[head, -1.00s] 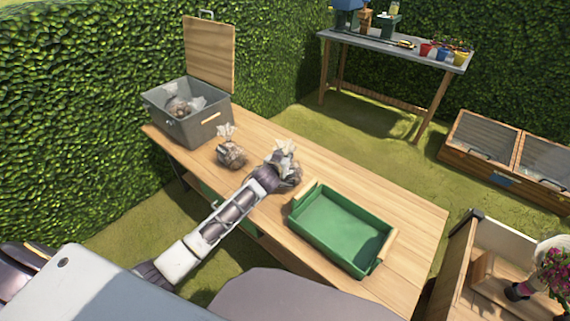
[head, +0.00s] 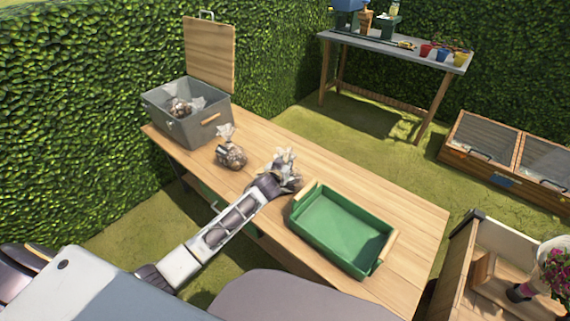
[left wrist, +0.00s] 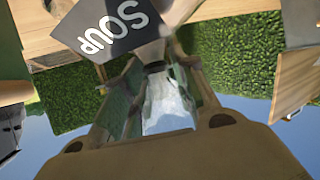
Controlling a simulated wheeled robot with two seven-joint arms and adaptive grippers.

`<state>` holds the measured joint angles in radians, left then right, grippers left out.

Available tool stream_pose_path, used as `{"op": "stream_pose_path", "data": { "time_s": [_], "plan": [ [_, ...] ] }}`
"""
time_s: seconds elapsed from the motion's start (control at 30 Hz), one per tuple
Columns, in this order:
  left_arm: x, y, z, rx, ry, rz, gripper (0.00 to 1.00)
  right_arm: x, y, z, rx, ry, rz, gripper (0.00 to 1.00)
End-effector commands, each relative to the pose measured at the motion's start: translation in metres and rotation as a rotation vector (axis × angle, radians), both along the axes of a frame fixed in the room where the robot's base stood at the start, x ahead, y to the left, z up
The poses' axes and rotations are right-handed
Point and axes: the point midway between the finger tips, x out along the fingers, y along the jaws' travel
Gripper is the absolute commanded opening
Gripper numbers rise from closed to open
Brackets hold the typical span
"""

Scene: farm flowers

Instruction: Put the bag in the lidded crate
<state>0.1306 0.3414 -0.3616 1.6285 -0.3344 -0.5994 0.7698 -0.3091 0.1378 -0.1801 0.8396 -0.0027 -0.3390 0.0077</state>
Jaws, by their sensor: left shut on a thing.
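The lidded crate (head: 190,130) is a grey box at the far left end of the wooden table, its wooden lid (head: 209,54) standing open behind it. A clear bag of brown bulbs (head: 182,106) lies inside it. A second, similar bag (head: 231,153) stands on the table just in front of the crate. My left gripper (head: 278,181) is shut on a third bag (head: 285,163) beside the green tray. In the left wrist view the held bag's clear plastic (left wrist: 166,105) shows between the fingers, with a dark "SOUP" label (left wrist: 113,30) beyond. My right gripper is not in view.
The green tray (head: 340,229) is empty on the table (head: 420,222), right of my left gripper. A grey-topped bench (head: 392,48) with pots and tools stands behind. Wooden cold frames (head: 505,160) and a planter with pink flowers are at the right. Hedges enclose the area.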

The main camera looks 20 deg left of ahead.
Motion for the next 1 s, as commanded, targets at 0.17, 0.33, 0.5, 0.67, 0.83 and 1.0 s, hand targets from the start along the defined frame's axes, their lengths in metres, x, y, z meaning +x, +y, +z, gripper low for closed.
{"op": "stream_pose_path", "data": {
  "time_s": [0.17,0.33,0.5,0.67,0.83,1.0],
  "plan": [
    [0.001,0.000,0.000,-0.001,-0.004,-0.001,0.00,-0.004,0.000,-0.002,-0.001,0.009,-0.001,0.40],
    [0.000,0.000,-0.002,0.000,0.000,0.000,0.49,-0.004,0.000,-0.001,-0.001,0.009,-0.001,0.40],
    [0.000,0.000,-0.002,0.000,0.000,0.000,0.49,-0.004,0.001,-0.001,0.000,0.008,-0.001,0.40],
    [0.000,0.000,-0.002,0.000,0.000,0.000,0.49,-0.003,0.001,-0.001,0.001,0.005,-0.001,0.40],
    [-0.001,0.000,0.001,0.000,0.000,0.000,0.49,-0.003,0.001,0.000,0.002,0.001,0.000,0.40],
    [-0.010,0.000,0.004,0.000,0.000,0.000,0.49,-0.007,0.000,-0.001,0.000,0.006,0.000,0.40]
  ]
}}
